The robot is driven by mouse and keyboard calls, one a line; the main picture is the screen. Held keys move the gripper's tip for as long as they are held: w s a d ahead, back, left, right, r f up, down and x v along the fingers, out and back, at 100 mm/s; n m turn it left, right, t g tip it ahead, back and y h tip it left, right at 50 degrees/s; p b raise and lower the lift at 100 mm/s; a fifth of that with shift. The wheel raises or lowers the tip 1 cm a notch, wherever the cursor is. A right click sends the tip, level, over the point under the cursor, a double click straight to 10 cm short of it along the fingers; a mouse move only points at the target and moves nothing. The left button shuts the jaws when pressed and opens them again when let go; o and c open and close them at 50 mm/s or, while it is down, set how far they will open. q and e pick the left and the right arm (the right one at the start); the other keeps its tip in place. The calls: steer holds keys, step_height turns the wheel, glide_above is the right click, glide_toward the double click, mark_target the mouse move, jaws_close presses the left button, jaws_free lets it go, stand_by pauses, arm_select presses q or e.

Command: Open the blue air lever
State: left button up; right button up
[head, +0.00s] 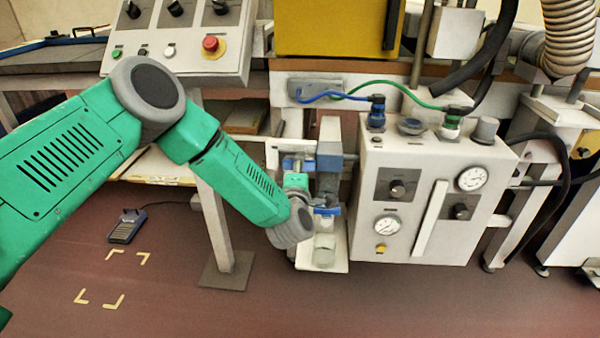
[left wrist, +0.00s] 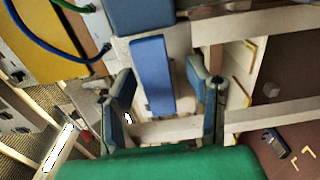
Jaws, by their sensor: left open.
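The blue air lever (left wrist: 152,75) is a flat, bright blue bar in the left wrist view. It appears between the two fingers of my left gripper (left wrist: 164,98) and beyond them, with gaps on both sides. The fingers are apart and hold nothing. In the head view my left gripper (head: 312,198) is by the small valve assembly left of the white control box. There, blue pieces crowd around the fingers, and I cannot clearly tell lever from finger. My right gripper is not in view.
The white control box (head: 430,200) with gauges and knobs stands just right of my gripper. A blue hose (head: 328,96) and a green hose (head: 395,84) run above it. A button panel (head: 180,35) is at upper left. A foot pedal (head: 127,226) lies on the open floor.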

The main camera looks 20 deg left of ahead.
arm_select(q)
steer(key=v, duration=1.2)
steer(key=s+d+f+m+g+h+p, duration=0.35)
steer(key=s+f+m+g+h, duration=0.35)
steer(key=s+f+m, duration=0.55)
steer(key=s+a+m+g+p, duration=0.1)
steer(key=s+a+m+g, duration=0.2)
steer(key=s, duration=0.4)
steer(key=s+a+m+g+y+p, duration=0.1)
steer(key=s+a+m+g, duration=0.2)
steer(key=s, duration=0.5)
steer(key=s+a+f+m+g+y+p, duration=0.1)
steer(key=s+a+m+g+p, duration=0.1)
steer(key=s, duration=0.6)
steer(key=shift+s+a+m+g, duration=0.2)
steer(key=shift+a+m+g, duration=0.55)
steer(key=shift+a+g, duration=0.15)
